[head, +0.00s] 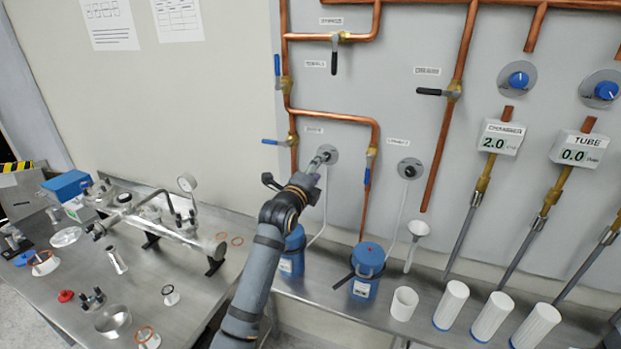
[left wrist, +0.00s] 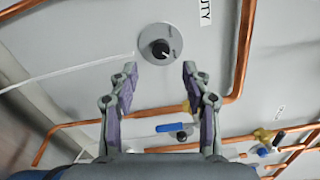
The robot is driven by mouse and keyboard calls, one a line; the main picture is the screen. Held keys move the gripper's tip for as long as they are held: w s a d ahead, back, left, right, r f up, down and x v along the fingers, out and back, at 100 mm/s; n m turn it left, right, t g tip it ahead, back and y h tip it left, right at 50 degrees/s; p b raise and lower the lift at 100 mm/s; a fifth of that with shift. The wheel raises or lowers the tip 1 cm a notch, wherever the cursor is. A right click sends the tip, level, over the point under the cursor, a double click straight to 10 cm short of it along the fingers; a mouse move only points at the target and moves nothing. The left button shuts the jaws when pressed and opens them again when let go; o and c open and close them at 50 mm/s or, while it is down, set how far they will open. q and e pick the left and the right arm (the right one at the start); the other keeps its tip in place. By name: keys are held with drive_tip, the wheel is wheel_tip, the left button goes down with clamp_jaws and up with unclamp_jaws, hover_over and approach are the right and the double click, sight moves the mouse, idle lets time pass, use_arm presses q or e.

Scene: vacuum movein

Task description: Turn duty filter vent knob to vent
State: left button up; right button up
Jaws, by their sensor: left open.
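The duty filter vent knob (left wrist: 160,49) is a small black knob with a white pointer line on a round grey plate, under a partly cut-off label ending in "UTY" (left wrist: 205,10). In the left wrist view, it lies just beyond and between my left gripper's fingertips (left wrist: 159,68). The fingers are open and apart, and I see no contact with the knob. In the head view, my left gripper (head: 317,168) reaches toward the wall and covers most of that knob; part of its grey plate (head: 333,156) shows. My right gripper is not in view.
A similar black knob (head: 410,170) is on the wall to the right. Copper pipes (head: 345,117) with lever valves run around the duty knob. Blue canisters (head: 368,260) stand on the ledge below.

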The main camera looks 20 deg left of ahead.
use_arm(q)
drive_tip(key=s, duration=0.6)
drive_tip(key=shift+s, duration=0.15)
drive_tip(key=shift+a, duration=0.1)
